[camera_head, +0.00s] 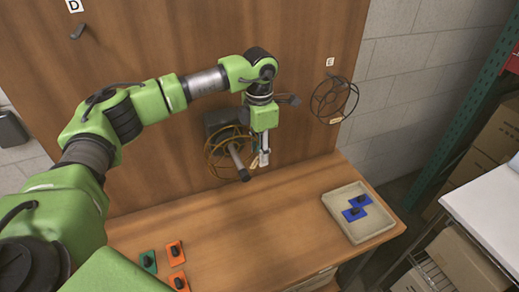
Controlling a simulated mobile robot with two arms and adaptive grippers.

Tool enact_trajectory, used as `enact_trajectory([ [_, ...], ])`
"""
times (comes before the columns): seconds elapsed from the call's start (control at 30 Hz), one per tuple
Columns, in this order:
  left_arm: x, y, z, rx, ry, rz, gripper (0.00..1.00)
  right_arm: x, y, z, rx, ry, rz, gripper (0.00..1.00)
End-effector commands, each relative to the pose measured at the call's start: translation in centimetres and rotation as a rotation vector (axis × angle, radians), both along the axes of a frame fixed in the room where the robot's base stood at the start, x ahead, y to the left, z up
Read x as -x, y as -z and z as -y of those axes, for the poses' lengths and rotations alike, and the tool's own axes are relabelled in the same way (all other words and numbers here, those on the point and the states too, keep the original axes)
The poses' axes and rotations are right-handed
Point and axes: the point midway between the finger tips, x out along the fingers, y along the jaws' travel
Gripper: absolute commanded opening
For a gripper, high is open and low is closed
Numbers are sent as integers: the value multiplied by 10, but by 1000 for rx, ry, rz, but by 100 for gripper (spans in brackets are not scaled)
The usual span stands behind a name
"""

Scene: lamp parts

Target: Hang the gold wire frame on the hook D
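The gold wire frame (210,151) is a round cage in front of the wooden board, around or just in front of a grey rod that ends in a dark knob. A small tan tag shows at its right side. My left gripper (264,160) points down right beside the frame's right edge. Its fingers are seen nearly edge-on, so I cannot tell whether they are open, shut or touching the frame. Hook D (77,33) is a bare dark peg at the board's upper left, under the label D (75,6). My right gripper is not in view.
A dark wire frame (333,98) hangs at label E (330,62) on the right. A tray (375,233) with blue parts stands on the table (240,245). Orange (175,253) and green (148,262) parts lie at the front left. My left arm crosses the space below hook D.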

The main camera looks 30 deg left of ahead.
Motion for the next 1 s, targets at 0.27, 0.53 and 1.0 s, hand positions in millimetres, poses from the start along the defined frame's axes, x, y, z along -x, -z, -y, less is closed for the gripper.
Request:
enact_trajectory([
  [0.27, 0, -1, 0, 0, 0, 0, 8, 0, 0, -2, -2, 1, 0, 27],
  [0.53, 5, -1, 7, 1, 2, -1, 8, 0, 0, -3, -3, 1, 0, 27],
  [1.0, 18, -1, 21, 1, 1, 1, 8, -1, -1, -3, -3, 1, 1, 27],
])
